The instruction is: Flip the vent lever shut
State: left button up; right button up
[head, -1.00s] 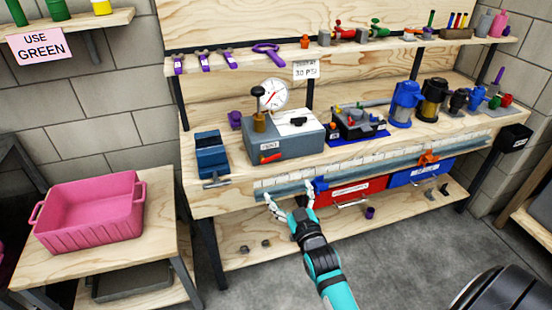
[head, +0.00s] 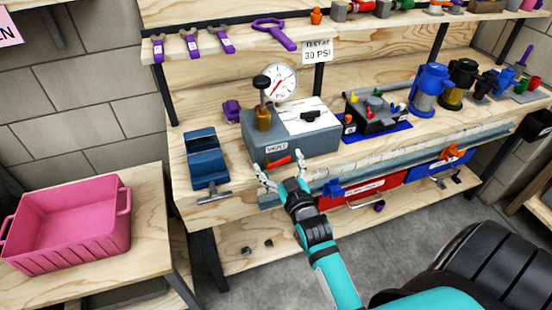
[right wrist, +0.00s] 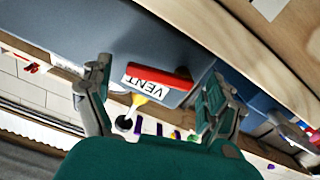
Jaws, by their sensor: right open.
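The red vent lever (head: 279,161) is on the front face of the grey test box (head: 305,146), below the white VENT label (head: 277,147). It lies nearly level, its right end slightly higher. My right gripper (head: 281,165) is open in front of the lever, with one finger to each side of it in the head view. In the right wrist view the lever (right wrist: 160,77) shows between the spread fingers (right wrist: 158,73), beside the upside-down VENT label. Nothing is held, and I cannot tell whether a finger touches the lever. My left gripper is out of view.
A pressure gauge (head: 280,82) and a black-knobbed pump (head: 262,100) stand on the box. A blue vise (head: 206,160) is left of it, a black device on a blue mat (head: 385,135) right. Red (head: 360,188) and blue bins hang under the bench edge. A pink crate (head: 70,225) stands left.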

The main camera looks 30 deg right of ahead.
jog(key=shift+s, duration=0.1)
jog(key=shift+c, duration=0.2)
jog(key=c, duration=1.1)
jog(key=shift+r+m+p, duration=0.1)
jog(key=shift+m+p, duration=0.5)
jog(key=shift+c, duration=0.3)
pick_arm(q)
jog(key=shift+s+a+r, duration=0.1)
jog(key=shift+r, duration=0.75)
pick_arm(e)
jog(key=shift+f+m, duration=0.4)
jog(key=shift+m, duration=0.5)
jog(key=o, duration=1.2)
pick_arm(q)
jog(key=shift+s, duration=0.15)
